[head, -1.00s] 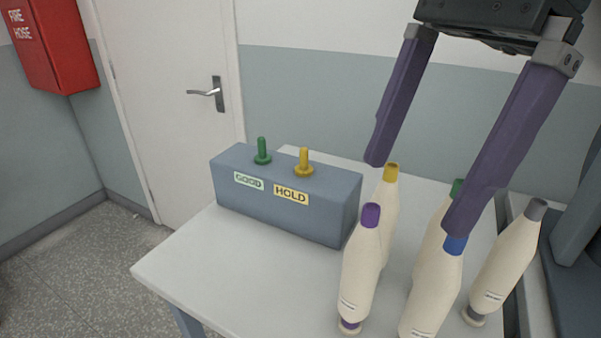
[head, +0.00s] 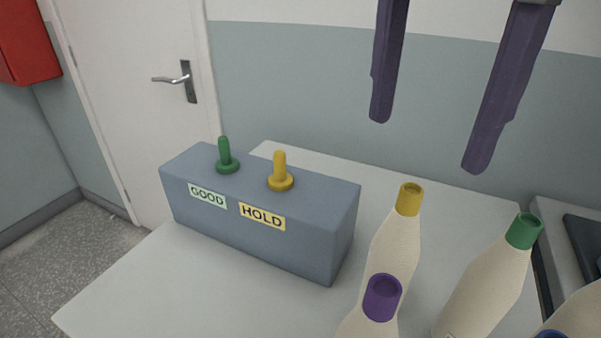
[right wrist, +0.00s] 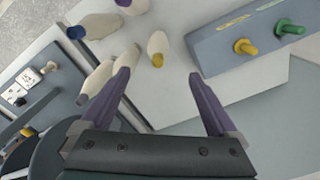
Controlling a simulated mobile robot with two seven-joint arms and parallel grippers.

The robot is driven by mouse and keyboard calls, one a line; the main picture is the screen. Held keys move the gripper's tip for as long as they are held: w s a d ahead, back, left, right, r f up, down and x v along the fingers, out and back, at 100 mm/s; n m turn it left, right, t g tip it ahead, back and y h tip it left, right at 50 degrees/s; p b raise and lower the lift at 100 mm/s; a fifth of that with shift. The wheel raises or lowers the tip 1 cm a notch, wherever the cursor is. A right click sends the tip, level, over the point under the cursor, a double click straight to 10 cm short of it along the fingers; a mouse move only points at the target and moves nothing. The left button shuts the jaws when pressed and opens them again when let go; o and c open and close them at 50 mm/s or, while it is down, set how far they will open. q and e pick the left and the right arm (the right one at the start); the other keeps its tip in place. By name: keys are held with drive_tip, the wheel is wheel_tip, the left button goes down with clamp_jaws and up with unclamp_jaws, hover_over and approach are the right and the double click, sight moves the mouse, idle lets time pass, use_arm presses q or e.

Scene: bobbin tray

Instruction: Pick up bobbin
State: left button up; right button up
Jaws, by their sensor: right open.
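Several cream bobbins with coloured tops stand on the white table. In the head view I see the yellow-topped bobbin (head: 394,245), the purple-topped bobbin (head: 382,298) in front of it, and the green-topped bobbin (head: 485,285) to the right. A blue top (head: 552,334) is cut off at the bottom edge. My right gripper (head: 428,145) is open and empty, with its fingers pointing down above the yellow top. In the right wrist view, the yellow-topped bobbin (right wrist: 157,45) lies between and beyond the open fingertips (right wrist: 160,75). My left gripper is not in view.
A grey-blue block (head: 260,215) with a green peg (head: 226,157) labelled GOOD and a yellow peg (head: 280,172) labelled HOLD stands left of the bobbins. The white table (head: 150,290) is bare at front left. A door and wall are behind.

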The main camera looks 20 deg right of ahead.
drive_tip(key=b, duration=0.4)
hover_over(394, 250)
drive_tip(key=w+d, duration=0.1)
drive_tip(key=f, duration=0.5)
drive_tip(key=shift+w+d+f, duration=0.15)
drive_tip(key=shift+w, duration=0.05)
wheel_tip(394, 250, down, 4)
drive_tip(key=shift+s+r, duration=0.1)
wheel_tip(394, 250, down, 6)
drive_tip(key=shift+r+p, duration=0.1)
drive_tip(key=shift+p, duration=0.5)
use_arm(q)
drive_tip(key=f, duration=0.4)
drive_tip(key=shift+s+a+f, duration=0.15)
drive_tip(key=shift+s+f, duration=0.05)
use_arm(e)
drive_tip(key=shift+d, duration=0.1)
drive_tip(key=shift+c, duration=0.2)
drive_tip(key=c, duration=1.1)
clamp_jaws()
drive_tip(key=shift+r, duration=0.15)
